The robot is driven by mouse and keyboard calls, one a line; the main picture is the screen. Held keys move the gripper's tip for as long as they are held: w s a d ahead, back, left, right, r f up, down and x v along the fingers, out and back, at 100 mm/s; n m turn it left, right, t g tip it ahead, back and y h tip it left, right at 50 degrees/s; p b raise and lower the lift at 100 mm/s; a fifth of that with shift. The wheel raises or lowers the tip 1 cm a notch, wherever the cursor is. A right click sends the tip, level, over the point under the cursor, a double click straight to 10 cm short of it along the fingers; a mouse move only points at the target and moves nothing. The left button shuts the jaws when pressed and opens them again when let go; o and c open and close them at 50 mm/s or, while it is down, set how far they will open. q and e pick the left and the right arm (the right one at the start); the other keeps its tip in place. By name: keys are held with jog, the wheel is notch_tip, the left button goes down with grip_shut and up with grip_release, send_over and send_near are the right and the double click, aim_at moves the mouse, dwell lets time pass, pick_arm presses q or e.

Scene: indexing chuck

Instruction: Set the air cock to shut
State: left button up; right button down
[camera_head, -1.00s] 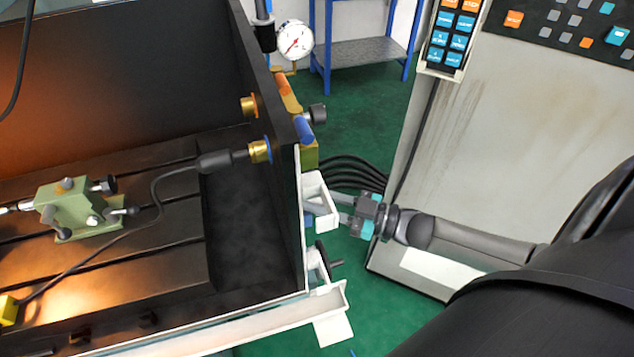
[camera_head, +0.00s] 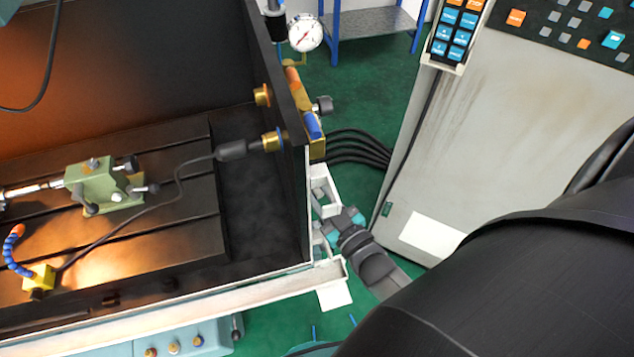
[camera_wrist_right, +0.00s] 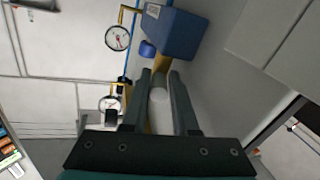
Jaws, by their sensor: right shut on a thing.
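My right gripper (camera_head: 328,205) is beside the white bracket (camera_head: 330,186) on the outer right wall of the machine. In the right wrist view its two fingers (camera_wrist_right: 162,75) stand a little apart, shut on a pale round part (camera_wrist_right: 159,97), with yellow metal behind it. I cannot tell whether this part belongs to the air cock, as the wrist hides much of the spot in the head view. A brass manifold with an orange handle (camera_head: 293,79) and a blue handle (camera_head: 312,125) is higher on the wall. My left gripper is not in view.
A pressure gauge (camera_head: 304,33) and a black knob (camera_head: 324,105) project near the manifold. Black hoses (camera_head: 358,147) run to the grey control cabinet (camera_head: 520,130). A blue block (camera_wrist_right: 172,35) lies beyond my fingertips. Green floor shows between machine and cabinet.

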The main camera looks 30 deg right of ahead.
jog(key=shift+w+r+h, duration=0.15)
jog(key=shift+r+h, duration=0.05)
jog(key=shift+h, duration=0.1)
jog(key=c, duration=0.8)
grip_release()
jog(key=shift+o, duration=0.2)
jog(key=shift+f, duration=0.1)
jog(key=shift+a+f, duration=0.1)
jog(key=shift+a, duration=0.1)
